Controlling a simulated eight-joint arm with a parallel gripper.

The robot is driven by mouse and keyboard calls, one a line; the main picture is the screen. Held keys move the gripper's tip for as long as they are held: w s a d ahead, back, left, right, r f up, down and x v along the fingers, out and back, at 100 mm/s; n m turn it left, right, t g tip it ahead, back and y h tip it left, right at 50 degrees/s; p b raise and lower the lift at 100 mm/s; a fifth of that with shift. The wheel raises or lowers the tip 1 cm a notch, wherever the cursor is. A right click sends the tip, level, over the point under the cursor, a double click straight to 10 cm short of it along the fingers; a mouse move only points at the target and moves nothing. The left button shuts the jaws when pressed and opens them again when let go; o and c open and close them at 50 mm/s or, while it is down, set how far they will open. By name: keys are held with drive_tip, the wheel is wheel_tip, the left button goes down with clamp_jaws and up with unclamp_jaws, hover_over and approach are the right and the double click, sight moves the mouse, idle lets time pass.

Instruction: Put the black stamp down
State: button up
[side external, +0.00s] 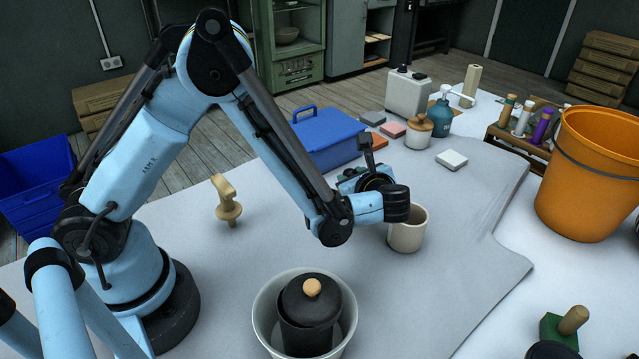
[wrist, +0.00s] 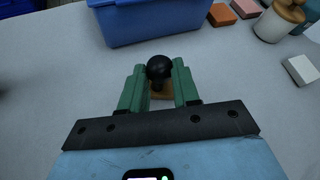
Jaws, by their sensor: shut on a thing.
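The black stamp (wrist: 160,69) has a round black knob and a tan base that shows below it in the wrist view. My gripper (wrist: 159,88) has green fingers on either side of the stamp, and they are shut on it. The stamp stands roughly upright between the fingertips. In the side view my gripper (side external: 347,176) is near the blue box, mostly behind my own wrist, and the stamp is hidden there. I cannot tell whether the stamp's base touches the grey-white table cover (side external: 455,255).
A blue lidded box (side external: 325,138) stands just beyond my gripper. A cream cup (side external: 407,232) is close to my wrist. A white bowl (side external: 262,325) holds a black lidded jar (side external: 308,310). An orange bucket (side external: 590,170) stands right. A tan wooden tool (side external: 227,200) stands left.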

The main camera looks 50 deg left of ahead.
drive_tip(key=o, duration=1)
drive_tip(key=shift+f, duration=0.1)
drive_tip(key=shift+o, duration=0.2)
drive_tip(key=shift+r, duration=0.2)
drive_tip(key=v, duration=1.2)
drive_tip(key=s+a+r+n+t+h, duration=0.1)
drive_tip(key=s+a+r+n+h, duration=0.3)
drive_tip(key=s+a+n+h, duration=0.5)
drive_tip(key=a+n+h, duration=0.1)
drive_tip(key=n+h, duration=0.1)
drive_tip(key=n, duration=0.8)
drive_tip(key=shift+n+t, duration=0.3)
drive_tip(key=shift+t, duration=0.1)
drive_tip(key=shift+r, duration=0.15)
